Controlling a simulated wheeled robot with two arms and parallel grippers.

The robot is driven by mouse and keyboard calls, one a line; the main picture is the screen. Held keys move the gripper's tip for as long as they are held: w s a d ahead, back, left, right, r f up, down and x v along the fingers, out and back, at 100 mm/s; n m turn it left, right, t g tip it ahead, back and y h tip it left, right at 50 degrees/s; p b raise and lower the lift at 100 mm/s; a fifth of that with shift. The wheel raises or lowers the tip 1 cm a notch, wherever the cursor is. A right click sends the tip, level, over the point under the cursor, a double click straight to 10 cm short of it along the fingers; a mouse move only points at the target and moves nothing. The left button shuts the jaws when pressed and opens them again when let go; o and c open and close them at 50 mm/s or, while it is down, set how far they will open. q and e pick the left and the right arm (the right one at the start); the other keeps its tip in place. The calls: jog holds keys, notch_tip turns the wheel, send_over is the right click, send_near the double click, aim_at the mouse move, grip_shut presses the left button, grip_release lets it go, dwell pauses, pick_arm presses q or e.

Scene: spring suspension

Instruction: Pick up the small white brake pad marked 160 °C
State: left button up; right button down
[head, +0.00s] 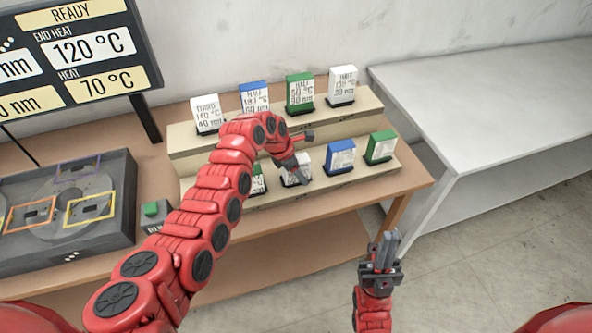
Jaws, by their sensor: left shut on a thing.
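Two stepped rows of small pads stand on a tan rack. My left gripper (297,172) reaches over the lower row and is shut on a small white pad (303,163) there. My fingers cover part of this pad, and its marking cannot be read. The pad seems still at its place in the lower row; I cannot tell whether it is lifted. My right gripper (384,248) hangs empty in front of the table, away from the pads; its finger gap is not clear.
Other pads in the lower row are a blue one (340,157), a green one (380,147) and a partly hidden green one (258,181). White, blue and green pads fill the upper row. A display (75,45) and a grey machine (65,210) stand left. A bare grey table (500,100) is right.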

pick_arm(q)
grip_shut()
jog(key=shift+r, duration=0.1)
